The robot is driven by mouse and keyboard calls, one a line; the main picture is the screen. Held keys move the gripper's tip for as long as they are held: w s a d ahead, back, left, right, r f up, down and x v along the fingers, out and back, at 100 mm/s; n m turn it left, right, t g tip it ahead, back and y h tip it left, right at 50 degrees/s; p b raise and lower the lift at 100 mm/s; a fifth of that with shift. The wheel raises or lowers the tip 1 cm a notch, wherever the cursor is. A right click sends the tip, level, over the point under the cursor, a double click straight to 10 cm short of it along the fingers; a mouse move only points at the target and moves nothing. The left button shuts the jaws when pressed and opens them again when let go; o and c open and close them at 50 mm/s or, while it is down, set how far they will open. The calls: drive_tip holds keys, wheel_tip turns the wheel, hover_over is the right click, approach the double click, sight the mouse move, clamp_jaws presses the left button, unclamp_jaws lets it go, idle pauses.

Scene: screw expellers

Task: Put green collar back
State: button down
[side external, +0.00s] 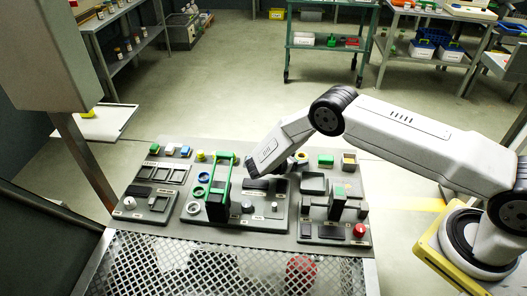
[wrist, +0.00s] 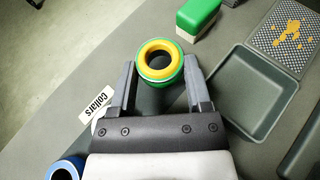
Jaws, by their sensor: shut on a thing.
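My gripper (wrist: 160,75) is shut on the green collar (wrist: 160,83), a short green ring with a yellow rim around a dark round hole. The collar sits between the fingertips with its hole facing the wrist camera. It is over or on the grey board near the "Collars" label (wrist: 97,101); I cannot tell whether it touches the board.
A blue ring (wrist: 66,169) stands at the lower left. A green-topped block (wrist: 197,18), an empty grey tray (wrist: 252,92) and a yellow-stained grid pad (wrist: 288,32) lie to the right. The side view shows a green-framed fixture (side external: 234,178) left of my wrist and a red knob (side external: 360,230).

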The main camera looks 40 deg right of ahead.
drive_tip(key=shift+f, duration=0.55)
unclamp_jaws()
drive_tip(key=shift+r, duration=0.65)
drive_tip(key=v, duration=0.5)
drive_tip(key=shift+a, duration=0.2)
drive_tip(key=shift+d+r, duration=0.2)
drive_tip(key=shift+r, duration=3.2)
